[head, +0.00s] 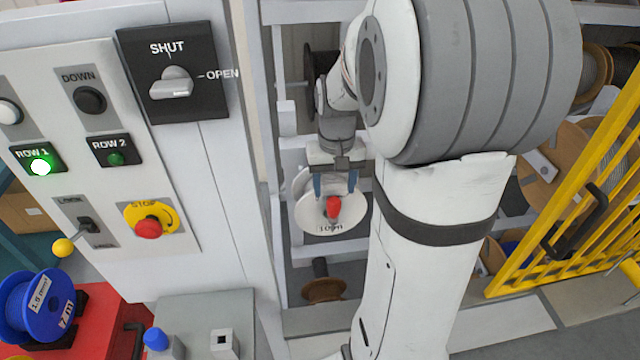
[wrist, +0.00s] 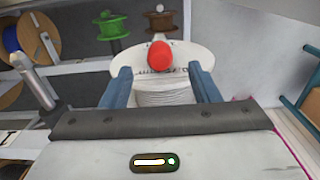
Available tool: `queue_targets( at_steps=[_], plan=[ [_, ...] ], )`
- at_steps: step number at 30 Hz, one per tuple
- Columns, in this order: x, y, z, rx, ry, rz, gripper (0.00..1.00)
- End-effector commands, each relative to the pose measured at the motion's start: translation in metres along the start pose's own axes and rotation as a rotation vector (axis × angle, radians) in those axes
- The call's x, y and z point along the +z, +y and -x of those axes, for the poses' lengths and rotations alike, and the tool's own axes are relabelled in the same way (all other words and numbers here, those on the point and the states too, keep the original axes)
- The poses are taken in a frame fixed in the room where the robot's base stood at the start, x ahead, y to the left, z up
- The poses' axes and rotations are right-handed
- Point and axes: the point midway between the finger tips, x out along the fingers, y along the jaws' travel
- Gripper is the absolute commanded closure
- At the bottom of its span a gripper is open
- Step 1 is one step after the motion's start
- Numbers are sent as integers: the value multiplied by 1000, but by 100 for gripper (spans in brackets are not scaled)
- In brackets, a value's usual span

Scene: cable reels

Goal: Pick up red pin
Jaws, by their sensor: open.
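The red pin (head: 333,207) shows in the head view in front of a white reel (head: 307,219), between the two blue fingertips. In the wrist view the red pin (wrist: 161,56) is a round red end against the white reel's flange (wrist: 195,58). My gripper (head: 335,186) is open, with one finger to each side of the pin in both views. In the wrist view my gripper (wrist: 166,80) has its fingers spread, with clear space between them and the pin. I cannot tell how deep the fingers reach around the pin. The pin's far part is hidden.
A grey panel (head: 193,225) with switches stands at left. A yellow gate (head: 590,190) is at right. A blue reel (head: 40,305) sits on a red surface at lower left.

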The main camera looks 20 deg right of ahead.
Motion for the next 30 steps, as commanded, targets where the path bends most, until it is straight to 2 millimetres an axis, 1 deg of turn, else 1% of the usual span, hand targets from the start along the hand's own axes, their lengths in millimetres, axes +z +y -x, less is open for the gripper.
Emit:
queue_targets(
  at_steps=[8, 15, 18, 26, 30],
  plan=[
    [0, 1, -30, 0, -7, -2, 44],
    [1, 2, -65, 0, -7, -3, 44],
    [1, 2, -74, 0, -4, -3, 44],
    [0, 2, -76, 0, -2, -3, 44],
    [0, 2, -76, 0, -2, -3, 56]
  ],
)
